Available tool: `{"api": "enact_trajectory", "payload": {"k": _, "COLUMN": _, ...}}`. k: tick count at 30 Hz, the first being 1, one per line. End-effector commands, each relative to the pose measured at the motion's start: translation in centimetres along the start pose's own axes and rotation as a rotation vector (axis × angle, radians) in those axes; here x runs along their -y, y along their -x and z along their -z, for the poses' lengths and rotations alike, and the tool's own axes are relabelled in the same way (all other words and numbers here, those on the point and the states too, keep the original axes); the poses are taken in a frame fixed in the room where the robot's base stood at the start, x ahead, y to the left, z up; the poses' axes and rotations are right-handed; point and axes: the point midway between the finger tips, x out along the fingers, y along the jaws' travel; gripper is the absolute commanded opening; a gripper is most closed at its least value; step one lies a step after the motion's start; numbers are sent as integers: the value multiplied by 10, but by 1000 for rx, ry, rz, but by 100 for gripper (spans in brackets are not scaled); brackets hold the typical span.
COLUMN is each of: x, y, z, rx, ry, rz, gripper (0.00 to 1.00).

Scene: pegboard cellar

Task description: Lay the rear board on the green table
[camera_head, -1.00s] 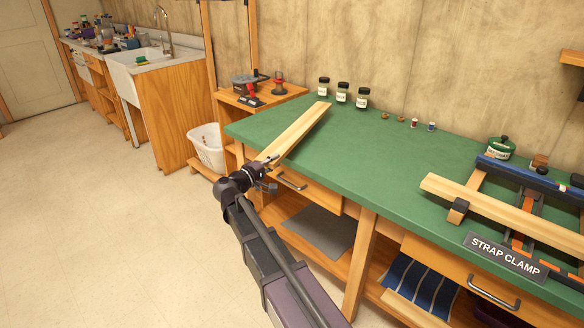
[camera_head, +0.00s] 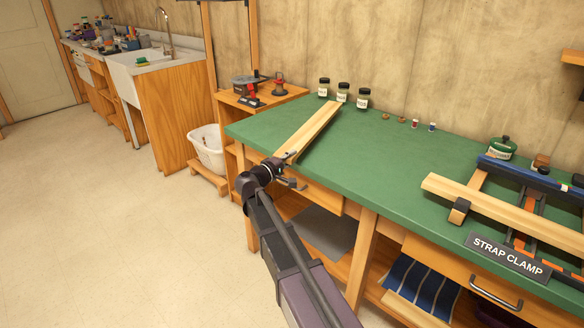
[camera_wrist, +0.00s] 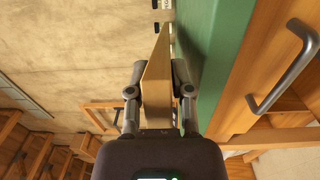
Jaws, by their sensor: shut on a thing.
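A long pale wooden board (camera_head: 312,129) extends over the left part of the green table (camera_head: 355,155), slanting from the front edge toward the jars. My gripper (camera_head: 287,160) is shut on its near end, at the table's front edge. In the wrist view my gripper (camera_wrist: 159,78) has one finger on each side of the board (camera_wrist: 157,68), and the green table (camera_wrist: 212,60) lies right of it. I cannot tell whether the far end touches the tabletop. Another pale board (camera_head: 500,212) lies across the strap clamp at the right.
Three jars (camera_head: 343,92) and several small items (camera_head: 414,123) stand along the back of the table. The strap clamp (camera_head: 530,215) and a green tin (camera_head: 502,148) take up the right end. The tabletop middle is clear. A drawer handle (camera_wrist: 287,68) juts out below the table edge.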

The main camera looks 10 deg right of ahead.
Motion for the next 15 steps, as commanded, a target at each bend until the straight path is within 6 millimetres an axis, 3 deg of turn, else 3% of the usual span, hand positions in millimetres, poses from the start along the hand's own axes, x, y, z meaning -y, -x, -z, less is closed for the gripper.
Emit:
{"api": "enact_trajectory", "payload": {"k": 9, "x": 26, "y": 1, "z": 0, "rx": 0, "ry": 0, "rz": -2, "gripper": 0}}
{"api": "enact_trajectory", "payload": {"k": 15, "x": 32, "y": 1, "z": 0, "rx": 0, "ry": 0, "rz": -3, "gripper": 0}}
